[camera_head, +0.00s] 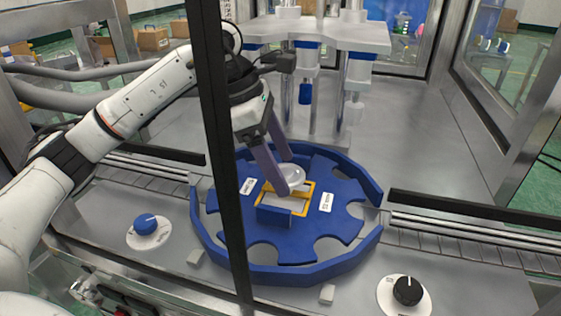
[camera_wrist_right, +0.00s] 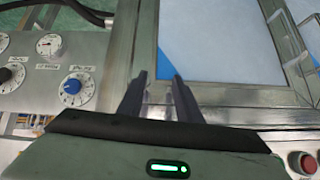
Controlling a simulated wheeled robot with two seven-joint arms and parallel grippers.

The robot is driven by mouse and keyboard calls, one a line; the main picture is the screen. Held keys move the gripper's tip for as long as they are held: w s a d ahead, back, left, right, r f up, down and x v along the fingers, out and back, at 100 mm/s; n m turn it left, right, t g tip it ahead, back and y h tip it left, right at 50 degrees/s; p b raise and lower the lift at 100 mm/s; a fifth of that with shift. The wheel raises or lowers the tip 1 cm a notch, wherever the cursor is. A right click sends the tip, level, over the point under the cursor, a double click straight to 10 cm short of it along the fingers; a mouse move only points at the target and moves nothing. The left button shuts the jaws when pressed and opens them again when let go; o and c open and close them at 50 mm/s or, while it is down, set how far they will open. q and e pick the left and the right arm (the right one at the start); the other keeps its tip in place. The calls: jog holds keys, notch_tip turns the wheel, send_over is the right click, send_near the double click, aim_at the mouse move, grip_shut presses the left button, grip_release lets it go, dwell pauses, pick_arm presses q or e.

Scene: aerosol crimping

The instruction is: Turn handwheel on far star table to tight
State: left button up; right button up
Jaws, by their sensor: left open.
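The blue star table (camera_head: 330,215) has scalloped notches and lies inside a low blue guide ring. A small pale round part, seemingly the handwheel (camera_head: 291,180), sits at its centre, by a yellow-edged plate and a blue block. My left gripper (camera_head: 283,175) is open, pointing down at the handwheel. Its long grey-purple fingers are on either side of or just above the handwheel; contact cannot be told. My right gripper (camera_wrist_right: 158,85) has its two dark fingers apart with nothing between them. It is over a machine's panel and frame, away from the star table.
A dark upright post (camera_head: 224,190) crosses in front of the star table. A crimping head with columns (camera_head: 325,90) stands behind it. A blue knob (camera_head: 146,224) and a black knob (camera_head: 407,291) flank the table. A gauge (camera_wrist_right: 48,45) and dials show in the right wrist view.

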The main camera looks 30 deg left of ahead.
pick_arm(q)
jog(key=v, duration=1)
jog(key=shift+r, duration=0.1)
dwell(0.3)
